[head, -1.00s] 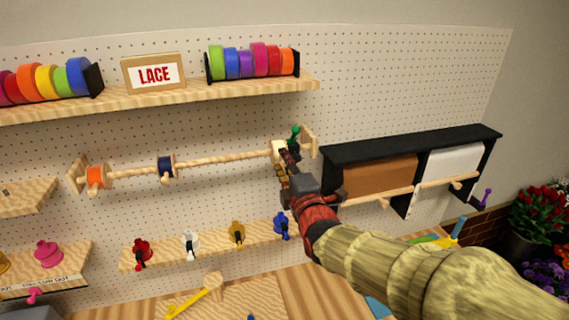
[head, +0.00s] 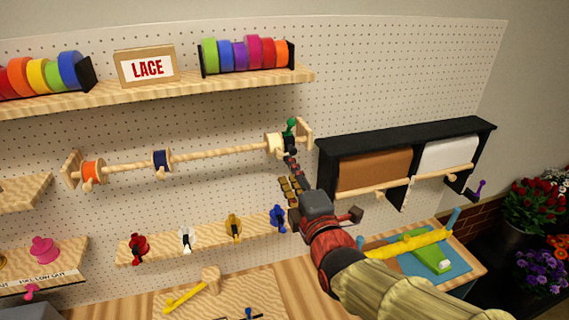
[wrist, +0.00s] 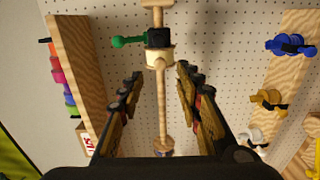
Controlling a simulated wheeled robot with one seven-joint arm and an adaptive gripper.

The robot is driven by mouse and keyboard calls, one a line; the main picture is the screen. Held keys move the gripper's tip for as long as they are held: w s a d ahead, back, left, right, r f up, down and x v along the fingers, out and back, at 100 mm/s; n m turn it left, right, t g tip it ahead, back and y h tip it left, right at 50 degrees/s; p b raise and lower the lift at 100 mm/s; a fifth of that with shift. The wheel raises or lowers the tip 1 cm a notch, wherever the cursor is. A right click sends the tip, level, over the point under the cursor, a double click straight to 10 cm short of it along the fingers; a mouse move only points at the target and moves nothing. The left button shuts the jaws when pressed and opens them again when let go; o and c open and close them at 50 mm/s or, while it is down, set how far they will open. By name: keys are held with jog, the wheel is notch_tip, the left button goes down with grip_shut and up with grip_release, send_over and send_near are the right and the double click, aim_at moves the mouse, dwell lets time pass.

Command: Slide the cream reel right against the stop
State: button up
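The cream reel (head: 273,146) is on the wooden rod (head: 215,155) near its right end. The black stop (wrist: 158,38) with a green knob (wrist: 125,41) is on the same rod, between the reel and the right end bracket (head: 305,132). In the wrist view the cream reel (wrist: 159,58) looks to be touching the stop, with no gap visible. My gripper (wrist: 160,76) is open and empty. Its two fingers stand on either side of the rod line in the wrist view. In the head view my gripper (head: 288,172) is below and in front of the reel, apart from it.
An orange reel (head: 91,172) and a navy reel (head: 161,161) sit further left on the rod. A ribbon shelf (head: 210,86) runs above, and a shelf of coloured hooks (head: 205,236) below. A black paper-roll holder (head: 405,140) is close on the right.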

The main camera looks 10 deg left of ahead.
jog(key=v, duration=0.3)
jog(key=shift+s+d, duration=0.1)
jog(key=shift+s, duration=0.15)
jog(key=s+d+f+m+g+h+b, duration=0.1)
jog(key=s+d+f+m+g+h, duration=0.2)
jog(key=f+m, duration=0.45)
jog(key=s+d+f+m+g+h+b, duration=0.1)
jog(key=s+d+f+m+g+h, duration=0.2)
jog(key=f, duration=0.8)
jog(key=s+d+f+m+g+h+b, duration=0.1)
jog(key=s+d+f+m+b, duration=0.3)
jog(key=d, duration=0.4)
jog(key=s+d+f+m+g+h+b, duration=0.1)
jog(key=s+d+f+m+b, duration=0.4)
jog(key=d+b, duration=0.3)
jog(key=s+d+f+m+g+h+b, duration=0.1)
jog(key=s+d+f+m+b, duration=0.3)
jog(key=d, duration=0.4)
jog(key=shift+s+f+m+g+h+b, duration=0.35)
jog(key=shift+s+f+b, duration=0.45)
jog(key=shift+s+b, duration=0.35)
